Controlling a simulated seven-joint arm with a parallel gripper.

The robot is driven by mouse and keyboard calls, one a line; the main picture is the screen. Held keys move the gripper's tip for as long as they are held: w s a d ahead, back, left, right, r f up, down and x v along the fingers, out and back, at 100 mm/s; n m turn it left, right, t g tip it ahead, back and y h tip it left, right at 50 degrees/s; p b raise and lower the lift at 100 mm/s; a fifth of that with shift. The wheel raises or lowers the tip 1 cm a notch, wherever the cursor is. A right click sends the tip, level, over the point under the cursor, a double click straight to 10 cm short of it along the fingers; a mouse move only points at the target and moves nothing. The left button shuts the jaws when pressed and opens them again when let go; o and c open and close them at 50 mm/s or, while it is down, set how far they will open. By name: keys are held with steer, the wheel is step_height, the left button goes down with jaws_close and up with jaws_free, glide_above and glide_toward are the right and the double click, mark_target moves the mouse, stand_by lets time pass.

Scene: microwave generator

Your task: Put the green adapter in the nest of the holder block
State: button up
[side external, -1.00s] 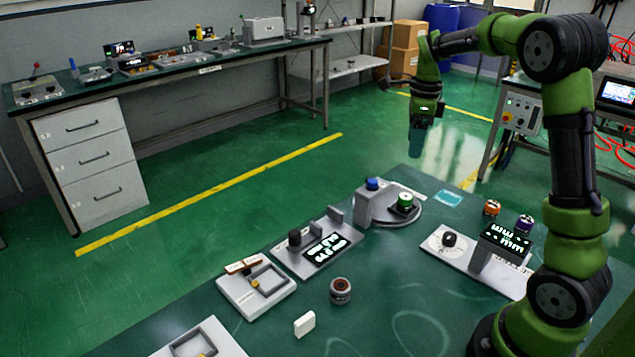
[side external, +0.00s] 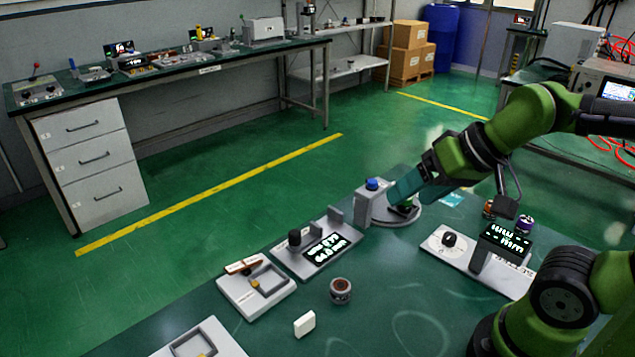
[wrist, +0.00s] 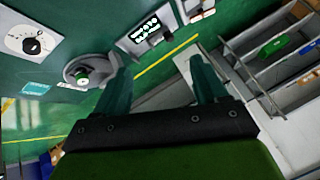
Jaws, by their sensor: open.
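My gripper (side external: 393,193) is tilted down-left in front of the unit, overlapping the adapter in the picture. In the wrist view my gripper (wrist: 158,75) is open with nothing between its teal fingers. A pale block with a square recess (side external: 270,283) lies front left; I cannot tell whether it is the holder block.
A display unit (side external: 322,248) stands left of the blue-knobbed unit. A dial panel (side external: 449,240) with a raised display (side external: 507,240) stands right. A round copper-topped part (side external: 340,290) and a white block (side external: 304,324) lie in front. Bare green table lies around them.

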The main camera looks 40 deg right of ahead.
steer(key=m+g+h, duration=0.3)
steer(key=m, duration=3.1)
glide_above(405, 203)
steer(key=s+d, duration=0.1)
steer(key=s, duration=0.1)
step_height(405, 203, down, 15)
steer(key=shift+x, duration=3.1)
steer(key=shift+w, duration=0.1)
